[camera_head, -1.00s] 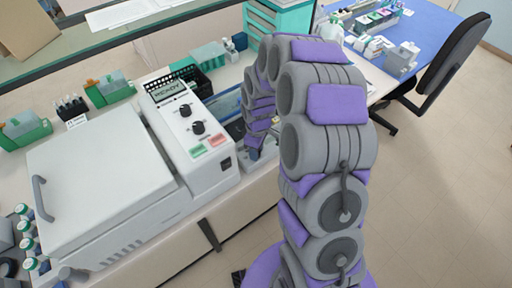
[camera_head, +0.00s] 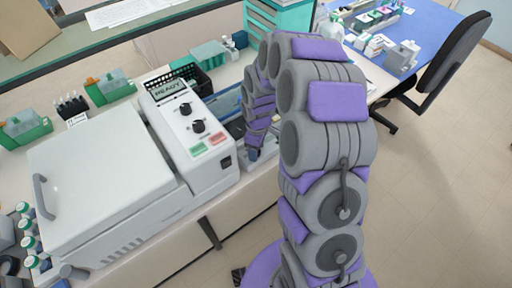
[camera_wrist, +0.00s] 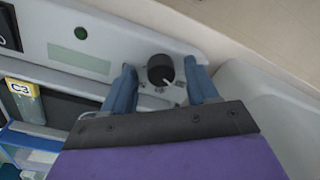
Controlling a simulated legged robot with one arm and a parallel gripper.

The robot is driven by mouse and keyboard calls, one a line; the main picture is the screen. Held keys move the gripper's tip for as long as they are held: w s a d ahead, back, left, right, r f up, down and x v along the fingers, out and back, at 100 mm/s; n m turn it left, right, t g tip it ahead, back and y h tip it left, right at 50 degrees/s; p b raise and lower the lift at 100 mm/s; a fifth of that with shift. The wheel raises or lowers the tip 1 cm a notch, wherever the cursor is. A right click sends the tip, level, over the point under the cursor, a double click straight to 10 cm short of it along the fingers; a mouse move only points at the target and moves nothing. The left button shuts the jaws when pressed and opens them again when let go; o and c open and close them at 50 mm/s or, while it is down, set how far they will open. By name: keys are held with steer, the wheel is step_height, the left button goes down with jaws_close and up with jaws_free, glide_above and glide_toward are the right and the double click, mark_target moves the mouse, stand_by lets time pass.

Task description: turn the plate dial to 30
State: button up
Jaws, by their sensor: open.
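In the wrist view a black round dial (camera_wrist: 160,70) with a white pointer mark sits on a pale grey panel (camera_wrist: 112,42). Its pointer faces the lower right of the picture. Small marks ring the dial, but they are too small to read. My gripper (camera_wrist: 160,68) is open, with one blue finger on each side of the dial. Gaps show between the dial and both fingers. In the head view my gripper (camera_head: 252,153) is low beside the right end of the white machine; the dial is hidden there.
In the wrist view a green round light (camera_wrist: 81,33) and a yellow C3 label (camera_wrist: 20,88) are at the left.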

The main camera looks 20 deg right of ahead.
step_height(320, 180, up, 17)
steer(key=p, duration=0.2)
steer(key=shift+w+d+r, duration=0.15)
steer(key=shift+w+d, duration=0.05)
steer(key=shift+w, duration=0.2)
steer(key=shift+s, duration=0.1)
stand_by(0.3)
steer(key=s+r+m, duration=0.1)
steer(key=s+m, duration=0.2)
steer(key=s, duration=0.7)
steer(key=s+a+r+m+g, duration=0.1)
steer(key=s+m, duration=0.3)
steer(key=s, duration=0.7)
steer(key=s+r+m+b, duration=0.1)
steer(key=s+r+m, duration=0.2)
steer(key=s, duration=0.8)
steer(key=shift+s+a+r+m, duration=0.2)
steer(key=shift+a+m, duration=0.1)
steer(key=shift+a, duration=0.1)
